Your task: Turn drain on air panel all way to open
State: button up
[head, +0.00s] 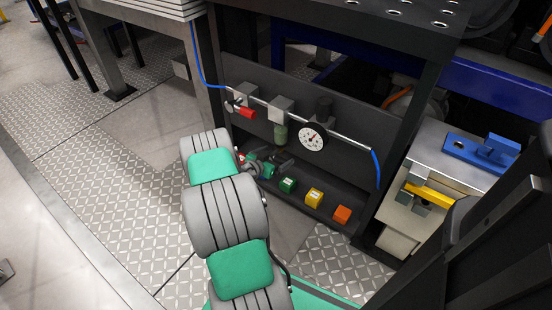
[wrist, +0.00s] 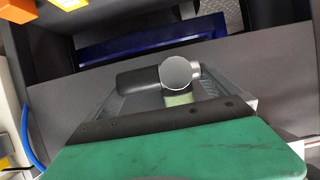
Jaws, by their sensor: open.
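The air panel (head: 345,165) is a dark board under a bench, with a pipe, fittings and a white gauge across it. A filter with a greenish bowl (head: 281,135) hangs from the pipe. In the wrist view the drain (wrist: 181,73) shows as a round silver end with a dark handle (wrist: 138,80) pointing left, next to the green bowl (wrist: 178,99). My gripper (head: 274,160) is just below the bowl, its open fingers (wrist: 163,78) on either side of the drain. Contact with the handle cannot be told. In the head view my gripper partly hides the drain.
A red valve handle (head: 246,112) sits left of the bowl and the gauge (head: 312,136) to its right. Green (head: 288,185), yellow (head: 314,197) and orange (head: 342,214) blocks stand along the panel's foot. A vise-like blue fixture (head: 480,150) is at right. Floor at left is clear.

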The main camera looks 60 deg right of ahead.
jog(key=shift+a, duration=0.1)
jog(key=c, duration=1.7)
